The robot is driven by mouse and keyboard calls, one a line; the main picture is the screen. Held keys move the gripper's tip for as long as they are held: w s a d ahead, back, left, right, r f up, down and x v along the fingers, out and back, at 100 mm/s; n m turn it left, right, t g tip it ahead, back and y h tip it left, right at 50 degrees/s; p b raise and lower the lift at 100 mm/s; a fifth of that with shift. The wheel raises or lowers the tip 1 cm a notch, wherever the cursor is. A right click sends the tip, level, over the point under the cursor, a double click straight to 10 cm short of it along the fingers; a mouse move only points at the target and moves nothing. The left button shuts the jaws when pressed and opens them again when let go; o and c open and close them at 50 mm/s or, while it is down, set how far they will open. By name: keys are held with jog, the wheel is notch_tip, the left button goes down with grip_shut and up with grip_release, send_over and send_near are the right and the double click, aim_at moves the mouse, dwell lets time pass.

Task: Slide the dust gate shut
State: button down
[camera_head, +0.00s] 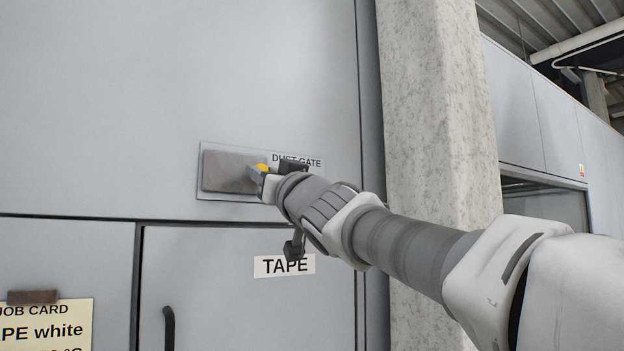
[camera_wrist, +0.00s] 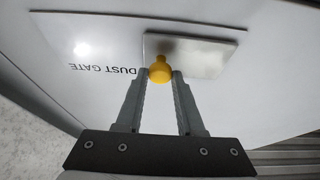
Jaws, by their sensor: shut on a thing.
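The dust gate is a grey sliding plate (camera_head: 226,171) on a pale backing panel labelled DUST GATE (camera_head: 297,161), set on a grey wall. In the head view the plate sits at the left part of the panel. A yellow knob (camera_wrist: 160,69) sticks out at the plate's edge; it also shows partly in the head view (camera_head: 262,168). My gripper (camera_wrist: 160,76) is shut on the knob, with one fingertip on each side of it. In the head view my gripper (camera_head: 262,178) hides the plate's right edge and part of the panel.
A TAPE label (camera_head: 284,266) is on a cabinet door below, with a dark handle (camera_head: 169,327) at its left. A yellow job card (camera_head: 48,325) hangs at lower left. A concrete pillar (camera_head: 440,120) stands right of the panel, behind my arm.

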jog(key=shift+s+a, duration=0.1)
jog(key=shift+a, duration=0.1)
jog(key=c, duration=0.5)
grip_release()
jog(key=shift+a, duration=0.1)
jog(key=shift+c, duration=0.2)
jog(key=b+v, duration=0.2)
jog(key=v, duration=1.5)
jog(key=shift+s+d+b, duration=0.2)
jog(key=shift+d+b, duration=0.05)
jog(key=shift+b, duration=0.1)
jog(key=shift+f, duration=0.1)
